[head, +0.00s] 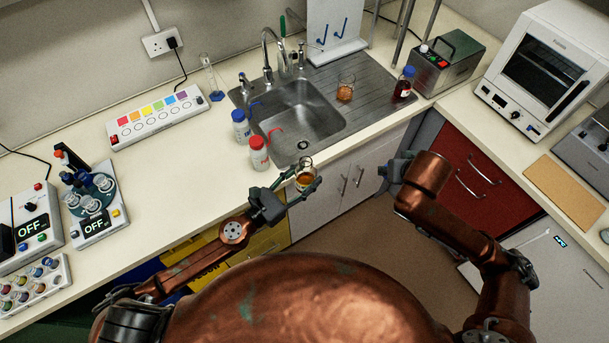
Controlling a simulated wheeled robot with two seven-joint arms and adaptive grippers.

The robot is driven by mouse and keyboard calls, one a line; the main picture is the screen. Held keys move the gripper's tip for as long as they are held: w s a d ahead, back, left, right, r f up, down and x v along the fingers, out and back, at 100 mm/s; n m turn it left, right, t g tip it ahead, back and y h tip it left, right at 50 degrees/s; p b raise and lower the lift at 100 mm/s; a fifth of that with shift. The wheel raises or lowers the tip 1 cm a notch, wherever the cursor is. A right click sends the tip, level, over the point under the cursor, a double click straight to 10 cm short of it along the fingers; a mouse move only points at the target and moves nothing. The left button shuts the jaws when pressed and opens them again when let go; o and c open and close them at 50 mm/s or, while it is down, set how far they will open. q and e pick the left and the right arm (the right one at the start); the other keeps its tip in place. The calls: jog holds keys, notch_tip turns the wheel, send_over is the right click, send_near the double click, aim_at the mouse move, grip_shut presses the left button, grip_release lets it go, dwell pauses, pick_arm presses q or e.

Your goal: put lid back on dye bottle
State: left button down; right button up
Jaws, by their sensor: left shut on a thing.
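My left gripper (296,190) is shut on a small glass vessel (306,179) with amber liquid, held upright in front of the counter edge, below the sink. Its top looks open. A bottle of dark red liquid with a blue cap (404,83) stands at the right end of the draining board; it may be the dye bottle, but I cannot tell. A loose lid cannot be made out. My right gripper (386,170) is empty in front of the cupboards, apart from any object; its finger opening is unclear.
A steel sink (296,117) is set in the counter. A round glass vessel with orange-brown contents (345,88) stands on the draining board. Wash bottles with a blue cap (240,127) and red cap (259,154) stand left of the sink.

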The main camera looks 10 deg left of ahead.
jog(key=w+a+r+n+g+y, duration=0.1)
jog(key=a+r+n+y, duration=0.15)
jog(key=a, duration=0.35)
jog(key=w+a+r+n+y, duration=0.1)
jog(key=a+r+n, duration=0.2)
jog(key=a, duration=0.2)
notch_tip(320, 180, up, 8)
jog(key=f+n+g+y, duration=0.1)
jog(key=n+g+y, duration=0.1)
jog(key=n, duration=0.4)
send_over(310, 159)
jog(key=s, duration=0.1)
jog(key=shift+d+r, duration=0.25)
jog(key=shift+d, duration=0.1)
jog(key=shift+s+a+r+n+g, duration=0.25)
jog(key=shift+s+a+n+g, duration=0.05)
jog(key=shift+a+n, duration=0.15)
jog(key=shift+f, duration=0.1)
jog(key=shift+d+f, duration=0.1)
jog(key=shift+f, duration=1.8)
jog(key=shift+f, duration=0.85)
jog(key=shift+f, duration=0.55)
